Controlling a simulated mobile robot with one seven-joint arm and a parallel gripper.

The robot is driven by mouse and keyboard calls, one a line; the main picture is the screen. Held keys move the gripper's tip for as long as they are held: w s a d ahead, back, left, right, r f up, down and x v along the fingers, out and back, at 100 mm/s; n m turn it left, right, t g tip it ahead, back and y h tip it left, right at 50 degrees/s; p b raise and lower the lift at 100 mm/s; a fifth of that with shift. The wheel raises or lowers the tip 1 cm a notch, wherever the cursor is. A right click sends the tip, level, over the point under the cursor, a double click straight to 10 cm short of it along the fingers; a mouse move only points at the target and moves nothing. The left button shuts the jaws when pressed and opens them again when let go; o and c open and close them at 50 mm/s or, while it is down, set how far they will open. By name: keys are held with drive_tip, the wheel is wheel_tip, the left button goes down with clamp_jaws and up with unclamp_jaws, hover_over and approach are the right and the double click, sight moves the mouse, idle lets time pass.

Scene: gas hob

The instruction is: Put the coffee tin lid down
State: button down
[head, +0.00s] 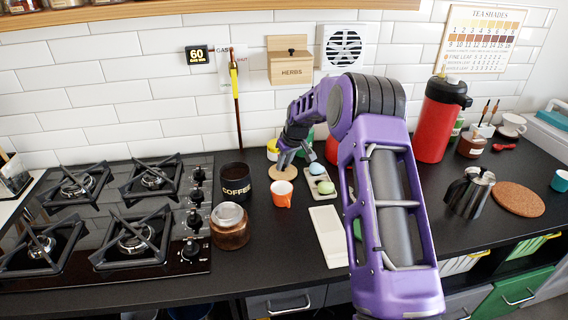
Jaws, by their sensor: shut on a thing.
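The coffee tin (235,184) is black with white COFFEE lettering and stands open-topped right of the hob. The coffee tin lid (283,174) is a round, light wooden disc to the right of the tin. My gripper (282,160) points down over the lid and is shut on it. The lid is at or very near the counter; I cannot tell whether it touches. The fingers hide part of its top.
An orange cup (282,194) stands just in front of the lid. A tray with coloured egg-like pieces (319,182) is close on its right. A brown glass jar (230,226) stands in front of the tin. The gas hob (110,215) fills the left.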

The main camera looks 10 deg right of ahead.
drive_tip(key=c, duration=0.7)
unclamp_jaws()
drive_tip(key=shift+f, duration=0.15)
drive_tip(key=shift+r, duration=0.55)
drive_tip(key=p+v, duration=0.1)
drive_tip(key=v, duration=1)
drive_tip(key=shift+s+r, duration=0.1)
drive_tip(key=shift+s, duration=0.15)
